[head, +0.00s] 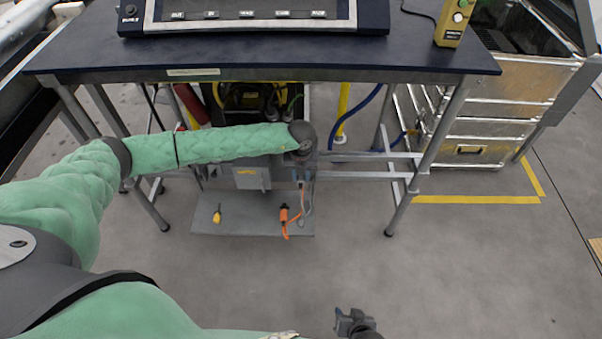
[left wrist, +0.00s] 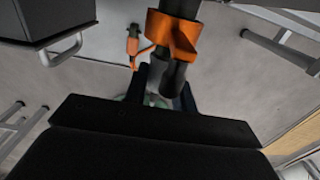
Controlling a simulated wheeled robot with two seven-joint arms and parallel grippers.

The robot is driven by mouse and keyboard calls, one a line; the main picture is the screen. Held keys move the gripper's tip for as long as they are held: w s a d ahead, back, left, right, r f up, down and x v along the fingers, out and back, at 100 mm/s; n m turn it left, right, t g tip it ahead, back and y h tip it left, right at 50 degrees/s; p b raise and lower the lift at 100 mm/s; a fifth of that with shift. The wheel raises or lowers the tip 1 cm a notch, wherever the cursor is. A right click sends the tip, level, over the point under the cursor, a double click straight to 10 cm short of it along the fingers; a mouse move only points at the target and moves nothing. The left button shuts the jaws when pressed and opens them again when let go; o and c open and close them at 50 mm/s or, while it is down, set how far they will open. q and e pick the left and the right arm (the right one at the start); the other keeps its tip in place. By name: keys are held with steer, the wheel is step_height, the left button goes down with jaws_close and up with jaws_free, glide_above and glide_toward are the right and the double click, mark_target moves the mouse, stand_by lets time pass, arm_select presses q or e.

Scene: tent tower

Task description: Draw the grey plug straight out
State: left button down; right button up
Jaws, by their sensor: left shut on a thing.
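My left gripper (left wrist: 163,88) reaches under the table. In the left wrist view its fingers are shut on the grey plug (left wrist: 174,76), a dark grey cylinder. A broad orange collar (left wrist: 173,36) sits around a dark grey body just beyond the fingertips. Whether the plug is still seated in its socket cannot be told. In the head view my left wrist hides most of the grip. A grey cable (head: 308,207) hangs below it. My right gripper (head: 354,322) is low at the bottom of the head view, away from the plug; its jaws are too small to read.
An orange connector (head: 284,213) with an orange cable and a small yellow item (head: 217,214) lie on the low grey shelf (head: 250,225). The dark tabletop (head: 420,55) is above my left arm. Table legs (head: 428,150) flank the space. The floor in front is clear.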

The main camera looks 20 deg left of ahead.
arm_select(q)
steer(key=shift+s+d+p, duration=0.2)
steer(key=shift+s+p, duration=0.05)
steer(key=shift+s, duration=0.45)
steer(key=shift+s+d+p, duration=0.2)
steer(key=shift+s+p, duration=0.05)
steer(key=shift+s, duration=0.4)
